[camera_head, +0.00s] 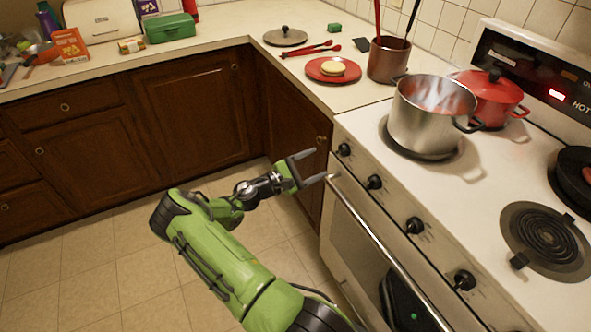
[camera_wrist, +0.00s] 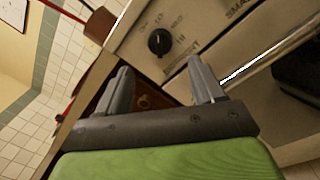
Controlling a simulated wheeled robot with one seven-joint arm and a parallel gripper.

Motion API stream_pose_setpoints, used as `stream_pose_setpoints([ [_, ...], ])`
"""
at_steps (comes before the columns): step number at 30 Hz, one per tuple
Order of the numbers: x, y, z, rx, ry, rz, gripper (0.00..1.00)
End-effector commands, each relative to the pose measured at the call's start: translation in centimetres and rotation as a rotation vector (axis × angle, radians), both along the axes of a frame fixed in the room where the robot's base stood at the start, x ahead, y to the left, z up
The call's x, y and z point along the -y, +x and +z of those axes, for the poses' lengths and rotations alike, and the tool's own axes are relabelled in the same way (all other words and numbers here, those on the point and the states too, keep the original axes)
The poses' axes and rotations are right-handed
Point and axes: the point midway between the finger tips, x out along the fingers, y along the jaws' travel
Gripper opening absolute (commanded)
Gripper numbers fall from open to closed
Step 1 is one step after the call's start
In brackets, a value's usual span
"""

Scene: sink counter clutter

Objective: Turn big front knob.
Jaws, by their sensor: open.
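Black knobs sit in a row on the stove's sloped front panel in the head view: a far-left knob (camera_head: 344,149), a second knob (camera_head: 374,182), a third knob (camera_head: 415,225) and a nearest knob (camera_head: 465,280). Their labels are too small to read there, so I cannot tell which is the big front one. My gripper (camera_head: 314,167) is open and empty, just left of the far-left knob and apart from it. In the wrist view one knob (camera_wrist: 159,42) shows beyond and between my open fingers (camera_wrist: 158,68), with dial markings around it.
The oven door handle (camera_head: 385,250) runs below the knobs, close to my gripper. A steel pot (camera_head: 432,115) and a red pot (camera_head: 492,98) stand on the stove. Dark wooden cabinets (camera_head: 190,110) are left of the gripper. The tiled floor (camera_head: 90,275) is clear.

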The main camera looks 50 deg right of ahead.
Motion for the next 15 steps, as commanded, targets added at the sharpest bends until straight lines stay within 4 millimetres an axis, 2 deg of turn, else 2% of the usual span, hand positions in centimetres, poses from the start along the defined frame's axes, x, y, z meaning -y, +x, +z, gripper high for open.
stream_pose_setpoints([
  [3,-3.1,1.5,0.0,0.0,0.0,0.005,0.68],
  [7,-5.6,2.6,-0.2,0.0,-0.001,0.003,0.68],
  [10,-6.7,3.0,-0.4,0.001,-0.001,0.001,0.68],
  [15,-7.2,3.2,-0.5,0.0,-0.001,-0.002,0.68],
])
